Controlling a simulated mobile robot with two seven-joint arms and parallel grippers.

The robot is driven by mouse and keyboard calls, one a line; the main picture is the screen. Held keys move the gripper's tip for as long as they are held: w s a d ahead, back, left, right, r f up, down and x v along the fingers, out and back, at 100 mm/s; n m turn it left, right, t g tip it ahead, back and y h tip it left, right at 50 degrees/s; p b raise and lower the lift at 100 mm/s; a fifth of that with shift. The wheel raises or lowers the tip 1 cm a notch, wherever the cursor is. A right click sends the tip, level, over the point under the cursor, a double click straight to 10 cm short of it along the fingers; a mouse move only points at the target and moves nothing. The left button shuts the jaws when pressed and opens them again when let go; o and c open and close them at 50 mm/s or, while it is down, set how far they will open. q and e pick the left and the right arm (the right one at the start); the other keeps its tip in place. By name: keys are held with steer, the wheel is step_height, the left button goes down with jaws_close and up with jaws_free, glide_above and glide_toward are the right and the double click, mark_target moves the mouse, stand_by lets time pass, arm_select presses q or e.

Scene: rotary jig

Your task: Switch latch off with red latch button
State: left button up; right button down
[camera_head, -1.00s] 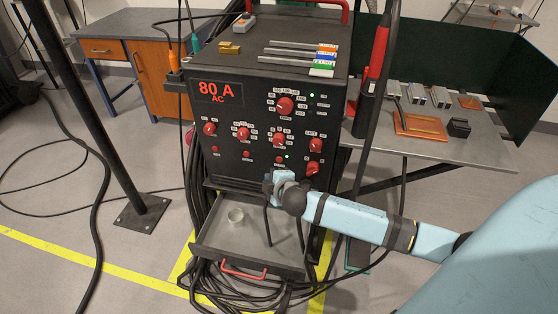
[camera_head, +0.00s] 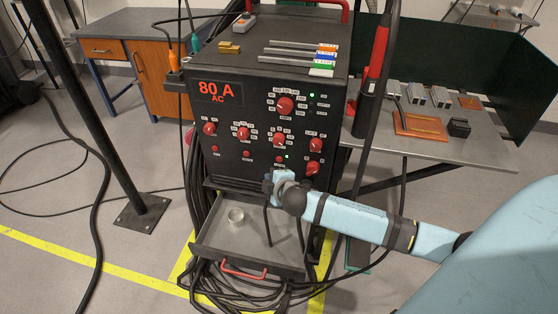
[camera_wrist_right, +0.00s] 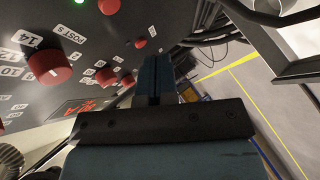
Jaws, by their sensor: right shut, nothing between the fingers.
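The black welding machine (camera_head: 230,115) has a front panel with red knobs and a row of small red buttons. My right gripper (camera_head: 272,182) is in front of the panel's lower part, below this button. In the right wrist view the gripper (camera_wrist_right: 155,62) is shut and empty, with small red buttons (camera_wrist_right: 141,42) close to its tips. I cannot tell whether it touches the panel. My left gripper is not in view.
An open drawer (camera_head: 215,236) with a red handle and a roll inside juts out below the gripper. Cables (camera_head: 210,290) lie around the machine. A dark upright post (camera_head: 85,110) stands at the left, and a metal table (camera_head: 460,155) at the right.

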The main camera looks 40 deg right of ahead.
mark_target(279, 159)
stand_by(0.8)
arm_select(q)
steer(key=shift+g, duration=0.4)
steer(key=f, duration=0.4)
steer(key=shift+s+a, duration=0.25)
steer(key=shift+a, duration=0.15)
arm_select(e)
steer(key=s+a+m+t, duration=0.1)
steer(key=t, duration=0.1)
steer(key=s+a+m+t+y, duration=0.1)
steer(key=s+a+m+t, duration=0.1)
steer(key=shift+w+d, duration=0.1)
arm_select(q)
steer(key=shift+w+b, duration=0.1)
steer(key=shift+b, duration=0.25)
arm_select(e)
steer(key=w+d, duration=0.5)
steer(key=d, duration=0.1)
steer(key=shift+w+d, duration=0.25)
steer(key=shift+w, duration=0.05)
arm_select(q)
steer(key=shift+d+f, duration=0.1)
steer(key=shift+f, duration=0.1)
